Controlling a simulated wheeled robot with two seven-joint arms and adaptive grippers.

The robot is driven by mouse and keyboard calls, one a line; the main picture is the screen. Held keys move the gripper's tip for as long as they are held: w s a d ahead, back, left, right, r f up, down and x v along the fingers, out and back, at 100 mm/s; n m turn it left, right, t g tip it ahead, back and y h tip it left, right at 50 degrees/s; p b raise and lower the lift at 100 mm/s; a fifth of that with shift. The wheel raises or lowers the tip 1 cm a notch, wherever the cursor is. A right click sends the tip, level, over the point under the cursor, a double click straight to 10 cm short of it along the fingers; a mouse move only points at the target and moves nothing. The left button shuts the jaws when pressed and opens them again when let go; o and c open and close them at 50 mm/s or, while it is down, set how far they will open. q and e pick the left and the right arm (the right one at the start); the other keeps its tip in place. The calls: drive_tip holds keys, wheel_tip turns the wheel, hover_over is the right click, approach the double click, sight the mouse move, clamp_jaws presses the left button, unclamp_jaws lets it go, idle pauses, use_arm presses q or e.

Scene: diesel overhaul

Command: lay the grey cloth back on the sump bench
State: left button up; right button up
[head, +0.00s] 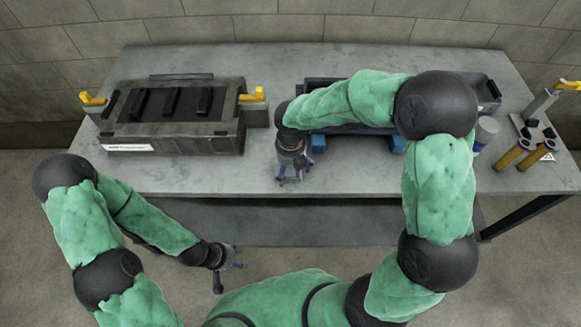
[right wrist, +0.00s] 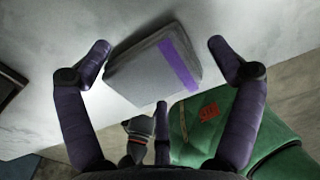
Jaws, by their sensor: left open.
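A grey, flat, folded piece with a purple stripe, which looks like the grey cloth (right wrist: 140,72), shows in the right wrist view between and beyond my right fingers. I cannot tell whether it rests on the surface below. My right gripper (head: 290,178) is over the front edge of the grey bench (head: 200,180) in the head view, its fingers pointing down. Its fingers stand wide apart in the right wrist view, with visible gaps beside the cloth. The cloth cannot be made out in the head view. My left gripper (head: 236,258) is open and empty, low in front of the bench.
A dark engine block (head: 175,140) with yellow-handled clamps stands on the bench at left. A dark part (head: 320,85) with blue supports (head: 318,143) is partly hidden behind my right arm. A can (head: 485,130) and brass cylinders (head: 512,153) stand at right.

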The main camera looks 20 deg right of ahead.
sight(290, 169)
wheel_tip(290, 169, up, 12)
drive_tip(key=p, duration=0.4)
drive_tip(key=shift+r, duration=0.15)
idle(0.7)
